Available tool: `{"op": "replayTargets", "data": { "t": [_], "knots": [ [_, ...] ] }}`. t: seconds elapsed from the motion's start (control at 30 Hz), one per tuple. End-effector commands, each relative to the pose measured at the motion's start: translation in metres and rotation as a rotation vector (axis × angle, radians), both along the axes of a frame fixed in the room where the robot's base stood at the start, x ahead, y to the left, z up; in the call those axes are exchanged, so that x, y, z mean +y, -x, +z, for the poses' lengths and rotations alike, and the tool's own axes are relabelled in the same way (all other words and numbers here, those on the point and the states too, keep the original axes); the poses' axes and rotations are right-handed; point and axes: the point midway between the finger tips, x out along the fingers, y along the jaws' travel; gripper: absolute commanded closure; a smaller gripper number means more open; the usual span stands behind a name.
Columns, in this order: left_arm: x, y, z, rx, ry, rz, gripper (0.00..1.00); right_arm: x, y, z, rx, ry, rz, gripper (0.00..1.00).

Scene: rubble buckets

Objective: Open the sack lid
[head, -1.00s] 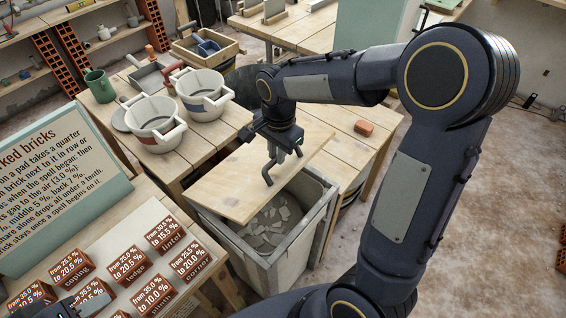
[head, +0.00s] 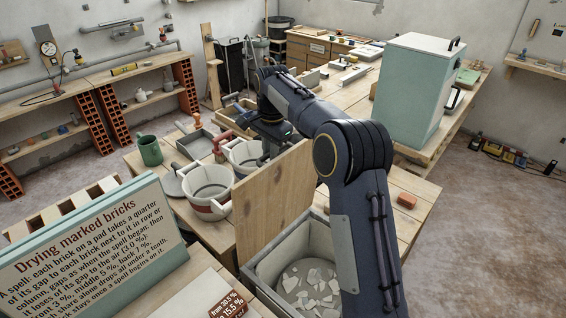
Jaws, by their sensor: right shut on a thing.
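The sack lid (head: 262,205) is a plain wooden board. It stands steeply raised at the back left edge of the grey bin (head: 262,272). The bin is open at the top and pale broken pieces (head: 310,285) show inside. My right gripper (head: 270,150) is at the lid's upper edge, on its far side, shut on the lid. Its fingertips are partly hidden behind the board and my right arm. My left gripper is not in view.
Two white buckets, one nearer (head: 207,190) and one partly behind my gripper (head: 243,155), stand on the wooden table just left of the lid. A sign (head: 90,245) fills the lower left.

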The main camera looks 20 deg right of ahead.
Motion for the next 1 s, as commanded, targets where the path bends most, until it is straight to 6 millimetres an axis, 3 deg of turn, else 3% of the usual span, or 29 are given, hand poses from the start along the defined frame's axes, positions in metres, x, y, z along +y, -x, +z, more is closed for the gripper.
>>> {"op": "replayTargets", "data": {
  "t": [0.03, 0.4, 1.0],
  "knots": [
    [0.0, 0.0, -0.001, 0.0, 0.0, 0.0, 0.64, 0.006, -0.006, -0.01, 0.017, -0.003, 0.008, 1.0],
    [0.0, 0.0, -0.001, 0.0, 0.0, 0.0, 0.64, 0.019, -0.037, -0.014, 0.022, -0.003, 0.007, 1.0],
    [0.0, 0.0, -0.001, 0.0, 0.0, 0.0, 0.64, 0.022, -0.042, -0.016, 0.026, -0.003, 0.006, 1.0]
  ]
}}
